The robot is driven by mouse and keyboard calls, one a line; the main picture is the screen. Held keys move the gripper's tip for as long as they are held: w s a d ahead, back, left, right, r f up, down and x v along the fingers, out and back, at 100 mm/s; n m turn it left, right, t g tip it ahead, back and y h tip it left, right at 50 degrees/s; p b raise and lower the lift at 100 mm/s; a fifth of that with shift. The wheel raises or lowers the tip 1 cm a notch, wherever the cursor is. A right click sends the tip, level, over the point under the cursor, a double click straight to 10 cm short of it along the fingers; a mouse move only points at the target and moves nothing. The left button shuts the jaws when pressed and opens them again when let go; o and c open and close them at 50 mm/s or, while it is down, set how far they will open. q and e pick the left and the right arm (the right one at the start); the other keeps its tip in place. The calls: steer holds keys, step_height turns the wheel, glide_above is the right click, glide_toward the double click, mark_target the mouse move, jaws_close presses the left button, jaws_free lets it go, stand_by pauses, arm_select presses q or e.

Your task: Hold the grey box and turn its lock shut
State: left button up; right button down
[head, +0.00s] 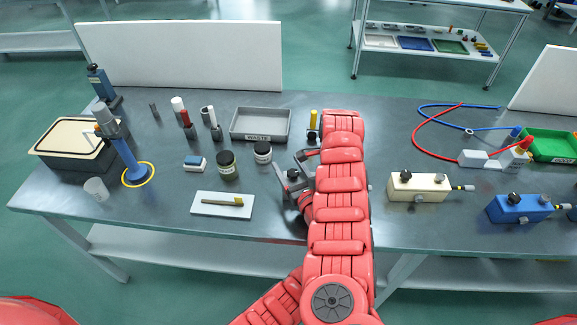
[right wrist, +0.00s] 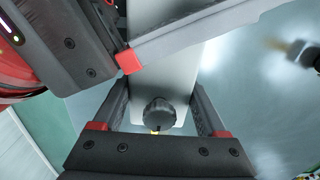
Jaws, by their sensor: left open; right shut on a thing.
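The grey box (right wrist: 165,72) shows in the right wrist view as a pale grey body with a round black knob (right wrist: 160,112) and a bit of yellow beside the knob. My right gripper (right wrist: 160,92) is shut on it, one finger on each side. A finger of my left gripper (right wrist: 205,32) crosses in front of the box at the top of that view. In the head view my left gripper (head: 288,165) is open beside my red arm. That arm hides most of the box and my right gripper. Whether the left gripper touches the knob cannot be told.
A cream box (head: 418,187) and a blue box (head: 520,208), each with black knobs, stand at right. Red and blue cables (head: 417,148) curve behind the cream box.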

arm_select(q)
jaws_close()
steer(key=shift+a+f+h, duration=0.1)
steer(key=shift+h, duration=0.2)
steer(key=m+t+h, duration=0.1)
steer(key=m+h, duration=0.1)
steer(key=h, duration=0.1)
steer(key=shift+w+m, duration=0.1)
steer(key=shift+m, duration=0.2)
steer(key=shift+d+m+t+h, duration=0.3)
steer(key=shift+d+h, duration=0.1)
steer(key=shift+h, duration=0.2)
jaws_free()
steer(key=shift+d, duration=0.1)
steer(key=s, duration=0.4)
steer(key=s+d, duration=0.1)
steer(key=s, duration=0.3)
steer(key=s+d, duration=0.1)
steer(key=s, duration=0.2)
steer(key=shift+s+d, duration=0.1)
steer(key=shift+s, duration=0.3)
